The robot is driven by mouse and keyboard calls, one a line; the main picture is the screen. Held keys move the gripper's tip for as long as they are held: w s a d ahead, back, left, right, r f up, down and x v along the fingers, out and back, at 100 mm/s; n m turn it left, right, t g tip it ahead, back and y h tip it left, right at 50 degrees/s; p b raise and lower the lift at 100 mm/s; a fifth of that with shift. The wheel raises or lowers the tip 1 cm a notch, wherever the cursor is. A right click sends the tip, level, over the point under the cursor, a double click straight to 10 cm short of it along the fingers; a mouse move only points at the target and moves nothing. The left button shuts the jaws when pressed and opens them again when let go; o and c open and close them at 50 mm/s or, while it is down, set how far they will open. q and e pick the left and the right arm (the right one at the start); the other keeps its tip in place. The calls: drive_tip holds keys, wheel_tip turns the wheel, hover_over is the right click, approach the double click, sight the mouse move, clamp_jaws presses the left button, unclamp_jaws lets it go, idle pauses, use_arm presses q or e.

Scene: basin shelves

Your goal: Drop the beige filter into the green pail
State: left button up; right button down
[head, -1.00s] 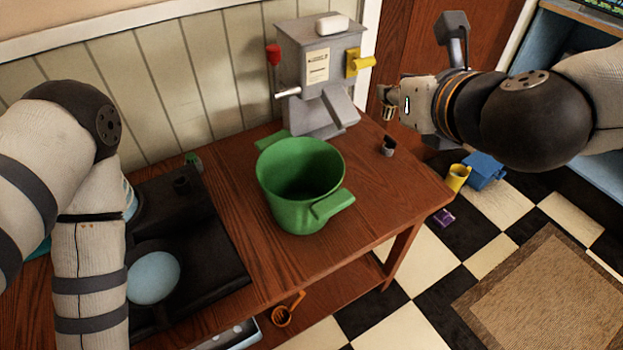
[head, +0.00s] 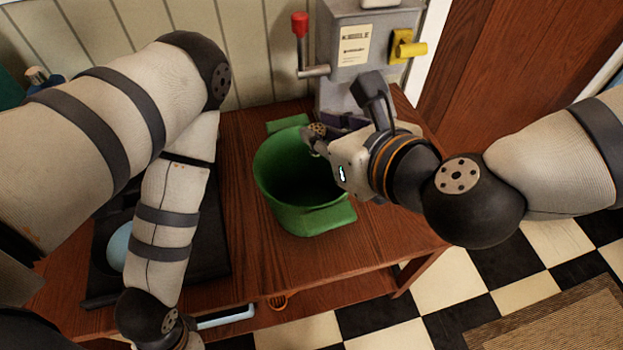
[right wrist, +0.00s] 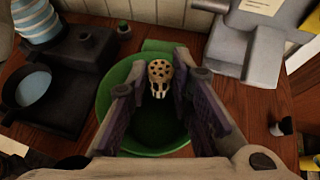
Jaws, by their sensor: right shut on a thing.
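The green pail (head: 283,212) stands upright on the wooden table in the head view, its mouth open upward. My right gripper (head: 316,137) is over the pail's mouth, toward its far right rim, shut on the beige filter (head: 318,129). In the right wrist view, the filter (right wrist: 160,76) is a small round piece with dark holes and pale prongs below. It sits between the fingertips, with the pail's dark inside (right wrist: 160,126) beneath. My left arm shows at the left, but its gripper is out of view.
A grey machine (head: 345,75) with a red knob and a yellow handle stands behind the pail. A dark stove-like unit (right wrist: 70,75) is left of the pail. Bare table top (head: 262,250) lies in front.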

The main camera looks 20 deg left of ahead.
drive_tip(key=shift+f, duration=0.1)
drive_tip(key=c, duration=1.3)
unclamp_jaws()
drive_tip(key=shift+c, duration=0.2)
wheel_tip(320, 180, up, 10)
